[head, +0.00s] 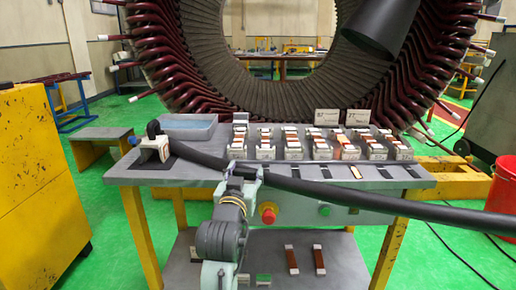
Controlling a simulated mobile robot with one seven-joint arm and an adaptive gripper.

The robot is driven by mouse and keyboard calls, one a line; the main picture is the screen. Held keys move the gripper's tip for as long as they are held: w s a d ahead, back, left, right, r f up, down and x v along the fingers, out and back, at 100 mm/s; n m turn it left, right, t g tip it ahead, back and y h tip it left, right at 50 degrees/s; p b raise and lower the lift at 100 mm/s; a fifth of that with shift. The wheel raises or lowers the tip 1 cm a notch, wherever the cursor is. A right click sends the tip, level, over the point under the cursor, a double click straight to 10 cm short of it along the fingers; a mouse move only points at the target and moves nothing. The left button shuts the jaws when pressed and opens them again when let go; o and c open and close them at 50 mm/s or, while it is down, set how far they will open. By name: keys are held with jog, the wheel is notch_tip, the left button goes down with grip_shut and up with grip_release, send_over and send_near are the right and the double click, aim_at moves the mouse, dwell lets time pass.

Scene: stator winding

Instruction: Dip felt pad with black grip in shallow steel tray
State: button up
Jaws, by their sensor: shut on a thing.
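The shallow steel tray (188,127) is pale blue-grey and lies at the back left of the bench. A whitish block (151,151) with a black curved part on top stands left of and in front of the tray, over a black patch. It may be the felt pad with its black grip, but it is too small to be sure. My gripper (245,172) is at the front edge of the bench, right of the block and tray, apart from both. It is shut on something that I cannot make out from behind.
A thick black hose (400,204) crosses the bench front at my gripper. Rows of small parts (292,145) fill the bench's back right. The large stator (160,55) stands behind. A red button (268,211) is on the bench front. A yellow cabinet (30,180) stands left.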

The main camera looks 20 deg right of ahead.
jog(key=a+f+n+y, duration=0.1)
jog(key=a+f, duration=0.5)
jog(key=f, duration=0.6)
jog(key=w+a+f+n+t+y, duration=0.1)
jog(key=a+f+y, duration=0.3)
jog(key=f, duration=0.9)
jog(key=a+f+n+t+y, duration=0.1)
jog(key=a+f+n+y, duration=0.2)
jog(key=a+f, duration=0.5)
notch_tip(320, 180, down, 5)
jog(key=shift+w+r, duration=0.15)
jog(key=shift+w, duration=0.25)
